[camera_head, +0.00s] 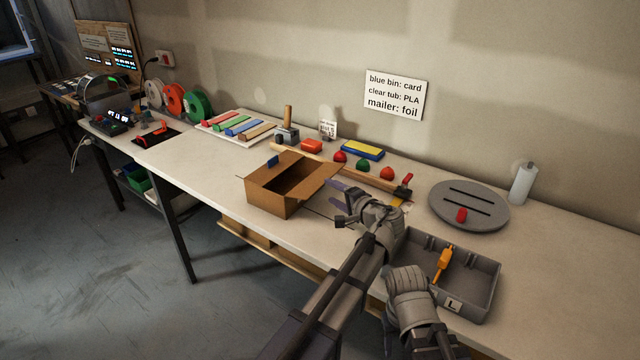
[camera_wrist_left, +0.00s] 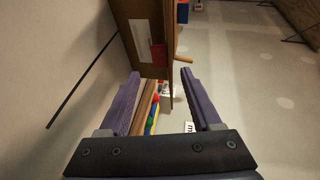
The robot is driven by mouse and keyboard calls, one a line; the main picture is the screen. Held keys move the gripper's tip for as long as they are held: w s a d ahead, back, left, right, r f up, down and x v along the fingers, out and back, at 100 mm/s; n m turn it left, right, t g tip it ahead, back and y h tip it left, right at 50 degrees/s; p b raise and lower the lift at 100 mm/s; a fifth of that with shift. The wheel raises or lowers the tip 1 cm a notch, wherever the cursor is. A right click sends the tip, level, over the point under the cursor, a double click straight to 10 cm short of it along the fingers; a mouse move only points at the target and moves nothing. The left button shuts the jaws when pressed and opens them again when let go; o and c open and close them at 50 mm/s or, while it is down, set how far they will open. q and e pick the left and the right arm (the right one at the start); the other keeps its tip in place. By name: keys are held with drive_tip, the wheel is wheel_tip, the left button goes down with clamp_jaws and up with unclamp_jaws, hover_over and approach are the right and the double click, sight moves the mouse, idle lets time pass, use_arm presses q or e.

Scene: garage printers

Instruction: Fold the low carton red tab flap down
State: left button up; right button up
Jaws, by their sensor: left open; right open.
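The low brown carton (camera_head: 275,197) stands open on the bench, left of my grippers. A blue tab (camera_head: 272,160) shows on its far left side, and a flap (camera_head: 314,171) sticks out on its right side. In the left wrist view, a brown cardboard panel (camera_wrist_left: 128,13) with a white label bears the red tab (camera_wrist_left: 158,57); the red tab is not visible in the head view. My left gripper (camera_head: 335,198) is open beside the carton's right side, its purple fingers (camera_wrist_left: 162,88) pointing at the panel. I cannot tell if they touch. My right gripper (camera_head: 408,282) is over the grey tray's left edge, fingertips hidden.
The grey tray (camera_head: 483,306) with an orange tool (camera_head: 443,262) is at the front right. A round grey plate (camera_head: 470,195) and a white bottle (camera_head: 522,183) stand behind it. A wooden rail (camera_head: 330,169), red and green knobs and a red clamp (camera_head: 405,183) lie behind the carton.

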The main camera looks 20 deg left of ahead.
sight(318, 183)
use_arm(q)
drive_tip(key=b+x, duration=0.1)
drive_tip(key=x, duration=0.6)
drive_tip(key=shift+w+a+f+b, duration=0.15)
drive_tip(key=shift+w+a+b, duration=0.05)
drive_tip(key=shift+a+b, duration=0.1)
clamp_jaws()
idle(1.2)
